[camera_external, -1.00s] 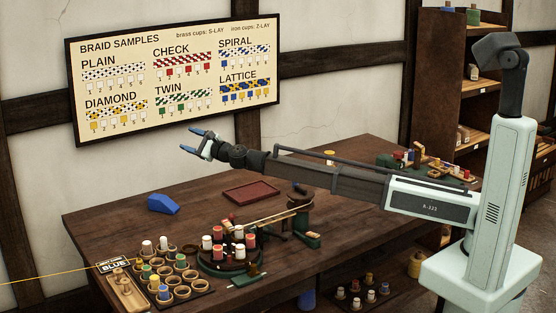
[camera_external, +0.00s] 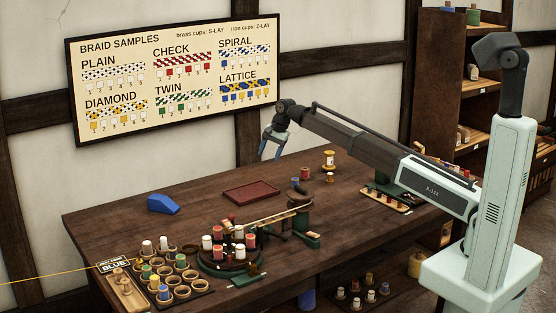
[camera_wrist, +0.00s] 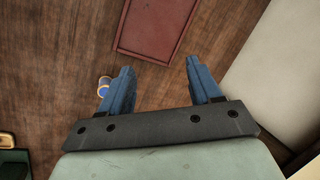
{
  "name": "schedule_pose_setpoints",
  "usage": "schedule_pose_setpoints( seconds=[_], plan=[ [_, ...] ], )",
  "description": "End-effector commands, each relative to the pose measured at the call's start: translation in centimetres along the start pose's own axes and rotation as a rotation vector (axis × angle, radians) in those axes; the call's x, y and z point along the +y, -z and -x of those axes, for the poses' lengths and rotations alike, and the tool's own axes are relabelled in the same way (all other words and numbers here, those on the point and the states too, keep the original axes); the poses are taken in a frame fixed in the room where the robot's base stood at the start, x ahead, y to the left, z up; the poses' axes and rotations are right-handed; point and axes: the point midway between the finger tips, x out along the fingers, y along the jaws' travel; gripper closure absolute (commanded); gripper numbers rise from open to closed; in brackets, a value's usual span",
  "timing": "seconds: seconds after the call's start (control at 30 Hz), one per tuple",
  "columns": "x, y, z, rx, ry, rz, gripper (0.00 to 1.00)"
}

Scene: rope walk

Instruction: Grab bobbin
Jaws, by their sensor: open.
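My gripper (camera_external: 270,148) is open and empty, pointing down above the back of the table, with no bobbin between its fingers. It also shows in the wrist view (camera_wrist: 158,68). A small blue bobbin (camera_external: 295,183) stands on the table to the right of the maroon tray, beside a red bobbin (camera_external: 305,174). In the wrist view a blue-and-pale bobbin (camera_wrist: 104,87) lies below and left of the fingers, partly hidden by the left one. Which bobbin the task means cannot be told.
The maroon tray (camera_external: 250,191) is empty. A round stand (camera_external: 230,266) carries several red and white bobbins. A blue block (camera_external: 163,204) lies at left.

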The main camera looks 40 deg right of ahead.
Motion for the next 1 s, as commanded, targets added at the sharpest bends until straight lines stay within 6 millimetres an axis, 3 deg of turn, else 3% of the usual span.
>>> schedule_pose_setpoints(
  seconds=[0.03,0.2,0.43,0.57,1.0],
  plan=[
    [1.8,1.8,0.7,0.019,-0.070,-0.018,0.37],
    [6.5,5.4,2.7,0.058,-0.250,-0.069,0.37],
    [8.5,6.6,3.3,0.073,-0.327,-0.093,0.37],
    [8.9,6.7,2.2,0.072,-0.327,-0.093,0.37],
    [10.9,6.9,-4.1,0.071,-0.324,-0.092,0.37]
  ],
)
